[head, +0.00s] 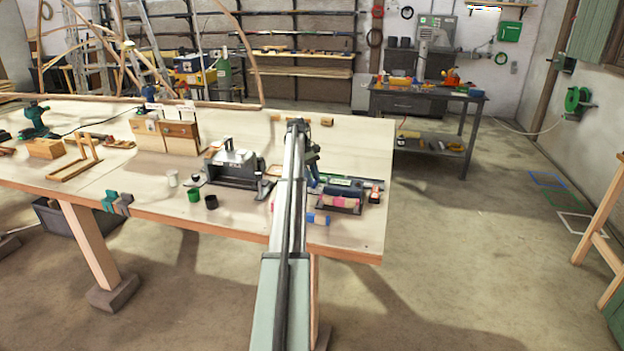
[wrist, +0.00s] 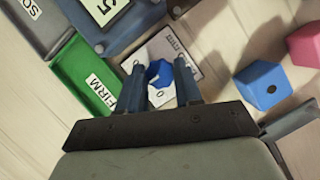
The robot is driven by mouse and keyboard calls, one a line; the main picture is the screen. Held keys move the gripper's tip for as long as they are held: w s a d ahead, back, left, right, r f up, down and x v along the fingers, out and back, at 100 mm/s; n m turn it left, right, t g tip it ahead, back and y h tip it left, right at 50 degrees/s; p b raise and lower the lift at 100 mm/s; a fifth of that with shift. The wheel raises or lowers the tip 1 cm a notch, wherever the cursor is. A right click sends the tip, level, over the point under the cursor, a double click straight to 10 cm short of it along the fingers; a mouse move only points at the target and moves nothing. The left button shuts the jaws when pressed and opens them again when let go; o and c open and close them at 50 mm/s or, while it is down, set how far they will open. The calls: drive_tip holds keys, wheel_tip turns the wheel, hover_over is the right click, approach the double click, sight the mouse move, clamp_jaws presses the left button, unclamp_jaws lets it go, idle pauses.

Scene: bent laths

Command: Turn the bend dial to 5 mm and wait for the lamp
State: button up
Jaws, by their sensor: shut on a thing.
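The small blue bend dial (wrist: 160,73) sits on a pale plate (wrist: 184,62) with "0" and "mm" markings in the wrist view. My gripper (wrist: 160,70) has one finger on each side of the dial and is shut on it. The fingers cover parts of the plate, so I cannot read the dial's setting. A blue-grey housing (wrist: 92,34) beside it carries a pale display (wrist: 104,8) showing a sideways "5", cut off by the frame edge. I cannot make out a lamp in either view. In the head view my arm hides much of this area.
A green panel (wrist: 84,78) labelled "FIRM" lies left of the dial, with a grey panel (wrist: 30,25) beyond. A blue block (wrist: 263,85) and a pink block (wrist: 304,45) lie to the right. The workbench (head: 350,150) also holds a dark clamp-like device (head: 237,166).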

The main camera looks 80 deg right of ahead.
idle(0.3)
drive_tip(key=o, duration=1)
drive_tip(key=v, duration=0.7)
drive_tip(key=shift+w+r, duration=0.1)
drive_tip(key=shift+r, duration=0.1)
